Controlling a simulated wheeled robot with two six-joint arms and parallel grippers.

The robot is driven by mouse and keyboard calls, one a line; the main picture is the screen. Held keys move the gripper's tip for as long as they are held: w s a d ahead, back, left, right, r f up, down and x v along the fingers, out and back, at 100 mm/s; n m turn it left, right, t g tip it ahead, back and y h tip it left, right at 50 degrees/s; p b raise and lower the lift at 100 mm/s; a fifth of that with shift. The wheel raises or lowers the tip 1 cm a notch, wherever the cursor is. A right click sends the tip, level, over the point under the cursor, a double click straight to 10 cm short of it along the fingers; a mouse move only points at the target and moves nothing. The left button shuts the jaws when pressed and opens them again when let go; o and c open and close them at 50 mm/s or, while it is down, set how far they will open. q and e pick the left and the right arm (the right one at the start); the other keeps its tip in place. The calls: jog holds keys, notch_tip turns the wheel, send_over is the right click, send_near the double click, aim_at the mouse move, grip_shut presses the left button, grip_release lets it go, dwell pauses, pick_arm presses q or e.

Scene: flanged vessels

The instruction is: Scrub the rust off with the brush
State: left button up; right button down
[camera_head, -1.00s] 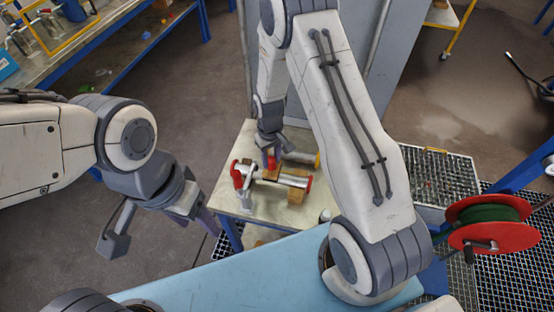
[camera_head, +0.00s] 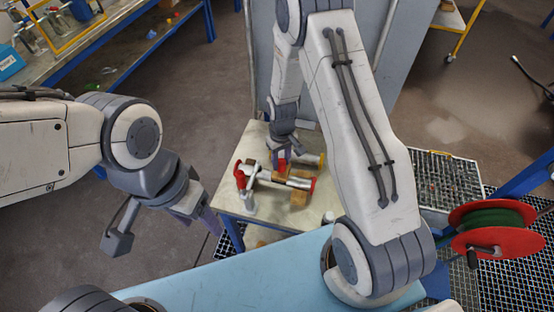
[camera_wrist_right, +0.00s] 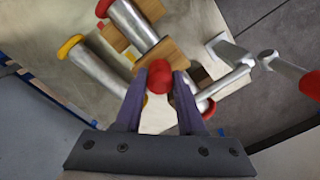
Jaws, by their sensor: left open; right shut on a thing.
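My right gripper (camera_head: 284,163) is over the small table, among the flanged vessels. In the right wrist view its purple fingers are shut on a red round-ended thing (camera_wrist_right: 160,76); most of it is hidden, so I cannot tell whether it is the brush. A silver vessel with red flanges (camera_head: 289,180) lies on wooden blocks. The wrist view shows a silver tube with a red flange (camera_wrist_right: 133,24) and one with a yellow flange (camera_wrist_right: 96,70). No rust can be made out. My left gripper (camera_head: 208,219) is open and empty, left of the table.
The small table (camera_head: 250,140) has a pale top. A silver fixture (camera_head: 248,200) stands at its left front. A red hose reel (camera_head: 495,230) is at the right. A workbench (camera_head: 120,35) stands at the back left, with open floor between.

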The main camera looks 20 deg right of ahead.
jog(key=shift+s+d+f, duration=0.1)
jog(key=shift+s+d, duration=0.15)
jog(key=shift+d, duration=0.05)
notch_tip(320, 180, up, 8)
jog(key=p, duration=0.6)
dwell(0.6)
